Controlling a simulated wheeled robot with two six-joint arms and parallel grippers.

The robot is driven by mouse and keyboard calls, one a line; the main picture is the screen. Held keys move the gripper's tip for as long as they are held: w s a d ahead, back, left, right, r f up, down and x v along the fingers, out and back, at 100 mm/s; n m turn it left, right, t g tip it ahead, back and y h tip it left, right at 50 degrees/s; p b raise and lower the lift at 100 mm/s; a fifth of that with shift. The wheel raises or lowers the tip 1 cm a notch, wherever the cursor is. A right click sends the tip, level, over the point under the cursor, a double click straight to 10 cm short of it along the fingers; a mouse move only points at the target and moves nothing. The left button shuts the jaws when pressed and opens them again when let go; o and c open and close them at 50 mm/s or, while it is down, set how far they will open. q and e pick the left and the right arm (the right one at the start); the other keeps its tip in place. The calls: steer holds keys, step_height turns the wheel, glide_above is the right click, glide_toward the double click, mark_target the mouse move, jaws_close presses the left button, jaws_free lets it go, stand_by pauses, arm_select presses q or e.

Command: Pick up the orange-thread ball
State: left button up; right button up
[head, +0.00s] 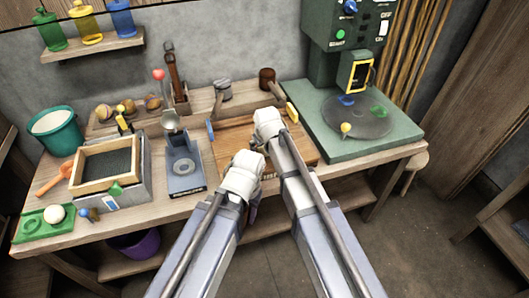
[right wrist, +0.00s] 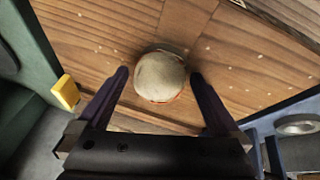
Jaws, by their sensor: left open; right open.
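The pale ball (right wrist: 160,77) lies on the wooden board, with a thin orange line showing along its lower edge in the right wrist view. My right gripper (right wrist: 160,75) is open, with one dark finger on each side of the ball and small gaps between. In the head view my right arm hides this ball and the right fingers. My left gripper (head: 252,208) is open and empty near the front edge of the bench, its fingers mostly hidden by my arm.
The wooden board (head: 232,133) has a yellow block (right wrist: 66,93) at its edge. A grey-blue stand (head: 184,165) is left of it. A green machine (head: 335,60) with a round plate stands right. A framed tray (head: 108,162), teal bucket (head: 54,130) and green tray (head: 42,228) fill the left.

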steer(key=shift+r, duration=0.1)
steer(key=c, duration=1.3)
steer(key=shift+c, duration=0.2)
step_height(320, 180, up, 10)
steer(key=p, duration=1)
